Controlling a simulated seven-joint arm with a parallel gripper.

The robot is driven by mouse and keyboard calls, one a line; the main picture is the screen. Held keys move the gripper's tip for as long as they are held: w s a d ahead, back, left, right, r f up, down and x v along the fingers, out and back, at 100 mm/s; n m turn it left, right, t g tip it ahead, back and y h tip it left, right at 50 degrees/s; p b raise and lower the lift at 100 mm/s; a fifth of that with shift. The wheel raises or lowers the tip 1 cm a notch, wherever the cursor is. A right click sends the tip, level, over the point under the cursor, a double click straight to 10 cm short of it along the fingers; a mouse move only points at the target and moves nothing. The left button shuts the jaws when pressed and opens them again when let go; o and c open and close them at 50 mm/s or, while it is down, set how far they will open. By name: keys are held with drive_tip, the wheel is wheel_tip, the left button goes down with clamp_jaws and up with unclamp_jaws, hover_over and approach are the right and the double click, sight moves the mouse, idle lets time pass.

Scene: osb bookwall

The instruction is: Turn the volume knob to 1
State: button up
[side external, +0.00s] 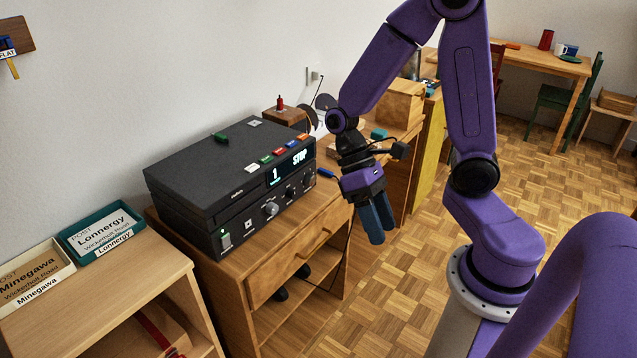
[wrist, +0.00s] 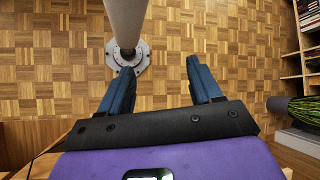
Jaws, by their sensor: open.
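A black stereo unit (side external: 205,170) stands on a wooden cabinet in the side external view. Its front panel has a larger silver knob (side external: 271,208) near the middle and smaller dark knobs (side external: 291,192) to its right. The labels are too small to read, so I cannot tell which is the volume knob. The lit display (side external: 288,165) shows "1" and "STOP". My gripper (side external: 377,222) hangs in the air to the right of the panel, fingers pointing down, apart from the unit. In the wrist view its blue fingers (wrist: 161,82) are spread and empty above the floor.
The wooden cabinet (side external: 315,232) has a drawer handle under the unit. Several coloured buttons sit on the unit's top front edge. Teal (side external: 75,243) and cream (side external: 62,272) labelled trays lie at left. A wooden box (side external: 401,103) stands behind my gripper. Parquet floor (side external: 400,290) lies open below.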

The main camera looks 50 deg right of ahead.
drive_tip(key=w+d+f+m+t+y, duration=0.1)
drive_tip(key=w+f+m+t+y, duration=0.15)
drive_tip(key=w+m+y, duration=0.65)
drive_tip(key=m+t+h, duration=1)
drive_tip(key=m+t, duration=1.3)
drive_tip(key=m, duration=0.4)
approach(313, 180)
drive_tip(key=w, duration=0.8)
drive_tip(key=shift+w+a, duration=0.15)
drive_tip(key=shift+a, duration=0.1)
drive_tip(key=c, duration=1)
